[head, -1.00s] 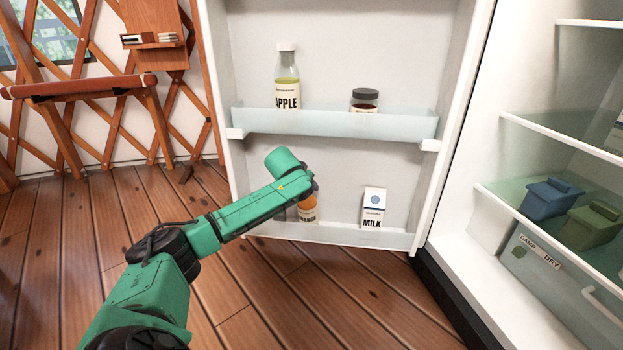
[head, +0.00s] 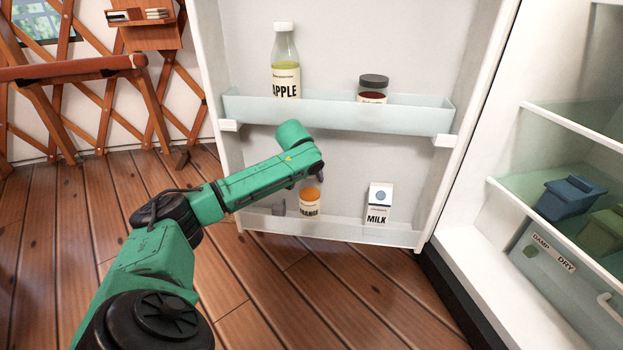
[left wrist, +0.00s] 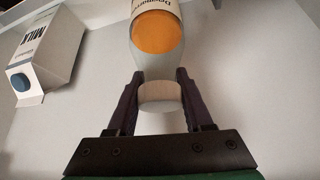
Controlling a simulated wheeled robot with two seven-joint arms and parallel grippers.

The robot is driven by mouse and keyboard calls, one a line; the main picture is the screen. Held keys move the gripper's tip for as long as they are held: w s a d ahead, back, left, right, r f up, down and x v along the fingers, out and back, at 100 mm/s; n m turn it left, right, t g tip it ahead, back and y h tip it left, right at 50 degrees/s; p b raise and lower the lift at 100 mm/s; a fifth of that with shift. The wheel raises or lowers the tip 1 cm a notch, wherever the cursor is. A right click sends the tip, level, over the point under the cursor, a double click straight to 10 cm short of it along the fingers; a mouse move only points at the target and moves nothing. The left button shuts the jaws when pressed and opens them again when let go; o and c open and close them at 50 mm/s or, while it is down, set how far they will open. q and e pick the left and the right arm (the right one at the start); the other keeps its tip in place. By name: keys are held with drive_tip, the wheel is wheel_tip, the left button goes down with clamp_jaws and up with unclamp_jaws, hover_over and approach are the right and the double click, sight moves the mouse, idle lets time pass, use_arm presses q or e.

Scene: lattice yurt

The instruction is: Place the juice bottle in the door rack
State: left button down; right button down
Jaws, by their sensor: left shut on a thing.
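The juice bottle (head: 310,200), clear with orange juice and a white label, is upright at the lower door rack (head: 350,232), left of the milk carton (head: 379,205). My left gripper (head: 319,178) is above it, mostly hidden by my forearm. In the left wrist view the fingers (left wrist: 158,82) are shut on the pale capped neck of the bottle (left wrist: 158,35). The bottle's lower part shows behind the rack's clear front. I cannot tell whether its base touches the rack floor. My right gripper is not in view.
The upper rack (head: 340,112) holds an apple bottle (head: 285,65) and a dark-lidded jar (head: 373,88). The open fridge stands at right, with a blue container (head: 568,197) and a green one (head: 605,228) on a shelf. The lower rack has room between bottle and carton.

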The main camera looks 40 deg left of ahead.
use_arm(q)
drive_tip(key=shift+r, duration=0.1)
drive_tip(key=shift+c, duration=1.5)
unclamp_jaws()
